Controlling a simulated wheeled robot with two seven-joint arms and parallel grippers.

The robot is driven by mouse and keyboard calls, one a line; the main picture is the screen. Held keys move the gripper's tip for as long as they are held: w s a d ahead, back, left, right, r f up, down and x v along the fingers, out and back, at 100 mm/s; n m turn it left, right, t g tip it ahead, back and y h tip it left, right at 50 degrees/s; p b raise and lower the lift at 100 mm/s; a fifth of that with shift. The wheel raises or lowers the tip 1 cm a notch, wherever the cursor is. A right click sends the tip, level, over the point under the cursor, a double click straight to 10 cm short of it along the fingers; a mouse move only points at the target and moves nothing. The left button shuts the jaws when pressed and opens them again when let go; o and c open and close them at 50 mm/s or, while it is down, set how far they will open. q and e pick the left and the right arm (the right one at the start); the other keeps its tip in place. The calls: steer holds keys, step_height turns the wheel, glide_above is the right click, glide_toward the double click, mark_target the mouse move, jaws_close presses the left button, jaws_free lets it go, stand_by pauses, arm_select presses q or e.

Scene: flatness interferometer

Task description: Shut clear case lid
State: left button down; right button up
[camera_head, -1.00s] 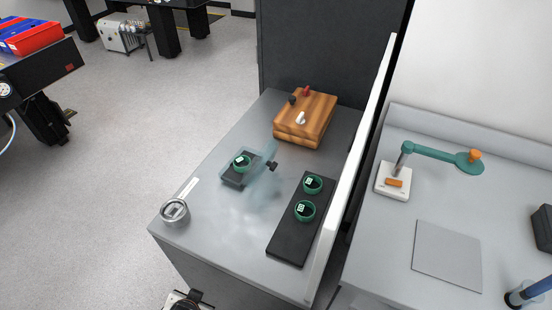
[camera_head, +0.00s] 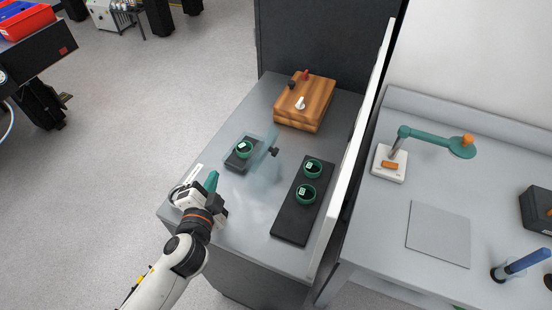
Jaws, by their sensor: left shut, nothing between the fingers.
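The clear case has a dark base (camera_head: 233,165) with a green-rimmed round piece (camera_head: 243,149) in it, left of the middle of the grey table. My right gripper is not in view.
A black tray (camera_head: 291,222) with two green-rimmed pieces lies right of the case. A wooden box (camera_head: 305,103) with knobs stands behind. A white upright panel (camera_head: 350,150) borders the table's right.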

mark_target(267, 151)
arm_select(q)
steer(key=d+f+m+g+h, duration=0.1)
steer(key=d+m+h, duration=0.2)
steer(key=m, duration=0.2)
steer(key=d+f+m+g+h, duration=0.1)
steer(key=d+m+h, duration=0.3)
steer(key=m, duration=0.2)
steer(key=d+m+g+h, duration=0.1)
steer(key=d+m+h, duration=0.2)
steer(key=m, duration=0.2)
steer(key=shift+w+d+f+m+g+h, duration=0.15)
steer(key=shift+d+f+m+g+h, duration=0.15)
steer(key=shift+d+f+h, duration=0.1)
steer(key=shift+d+f, duration=0.1)
steer(key=shift+d, duration=0.15)
steer(key=shift+w+d, duration=0.2)
steer(key=shift+d, duration=0.1)
steer(key=x, duration=0.8)
steer(key=shift+w+d+f, duration=0.1)
steer(key=shift+w+d, duration=0.1)
steer(key=shift+d, duration=0.05)
steer(key=shift+w+a+r, duration=0.2)
steer(key=shift+w+a, duration=0.2)
steer(key=shift+a, duration=0.2)
steer(key=shift+w+a+r, duration=0.15)
steer(key=shift+w+a, duration=0.25)
steer(key=shift+a, duration=0.25)
steer(key=shift+w+a+r, duration=0.15)
steer(key=shift+a, duration=0.3)
